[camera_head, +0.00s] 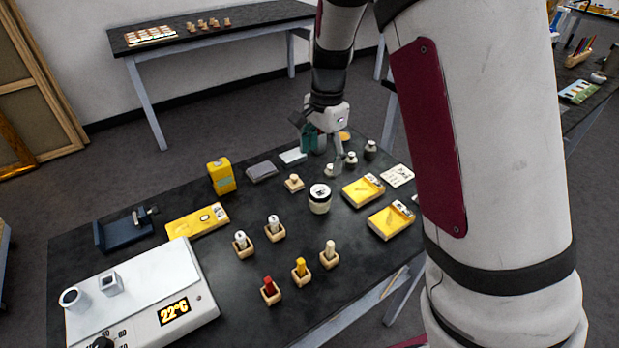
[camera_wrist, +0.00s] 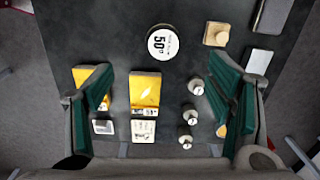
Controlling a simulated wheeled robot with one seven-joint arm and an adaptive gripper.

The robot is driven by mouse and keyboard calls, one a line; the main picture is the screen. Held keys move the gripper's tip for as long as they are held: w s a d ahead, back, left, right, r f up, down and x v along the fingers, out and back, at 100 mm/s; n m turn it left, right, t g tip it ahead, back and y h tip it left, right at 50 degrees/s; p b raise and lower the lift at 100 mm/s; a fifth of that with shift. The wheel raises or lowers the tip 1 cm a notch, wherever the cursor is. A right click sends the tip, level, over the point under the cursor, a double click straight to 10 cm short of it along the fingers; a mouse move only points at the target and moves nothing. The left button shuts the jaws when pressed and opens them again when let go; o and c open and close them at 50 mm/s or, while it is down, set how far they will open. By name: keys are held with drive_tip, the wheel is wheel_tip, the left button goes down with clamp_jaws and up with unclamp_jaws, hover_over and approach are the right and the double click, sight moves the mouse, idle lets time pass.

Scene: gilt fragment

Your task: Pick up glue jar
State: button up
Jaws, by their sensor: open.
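A squat white jar with a dark-printed label (camera_head: 320,199) stands upright on the black table, near its middle; it looks like the glue jar, though I cannot read the word. In the wrist view the round top of the jar (camera_wrist: 162,43) reads "50" and lies at the upper middle, beyond the fingertips. My gripper (camera_head: 322,155) is above the far side of the table, behind the jar in the head view. Its teal-padded fingers are spread wide with nothing between them in the wrist view (camera_wrist: 160,82).
Several small grey-capped bottles (camera_wrist: 189,113) and yellow packets (camera_wrist: 145,92) lie below and near the gripper. A wooden block (camera_head: 293,183) is close to the jar. Wooden holders (camera_head: 274,231) and a hotplate (camera_head: 180,290) occupy the near left.

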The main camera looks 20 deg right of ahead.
sight(320, 191)
drive_tip(key=shift+m, duration=0.4)
drive_tip(key=f, duration=0.3)
drive_tip(key=w+f, duration=0.1)
drive_tip(key=f, duration=0.6)
drive_tip(key=shift+w, duration=0.3)
drive_tip(key=f, duration=0.1)
drive_tip(key=f+p, duration=0.1)
drive_tip(key=f, duration=0.2)
drive_tip(key=shift+s+f, duration=0.2)
drive_tip(key=shift+s, duration=0.2)
drive_tip(key=shift+w+f, duration=0.1)
drive_tip(key=shift+f, duration=0.45)
drive_tip(key=c, duration=1.4)
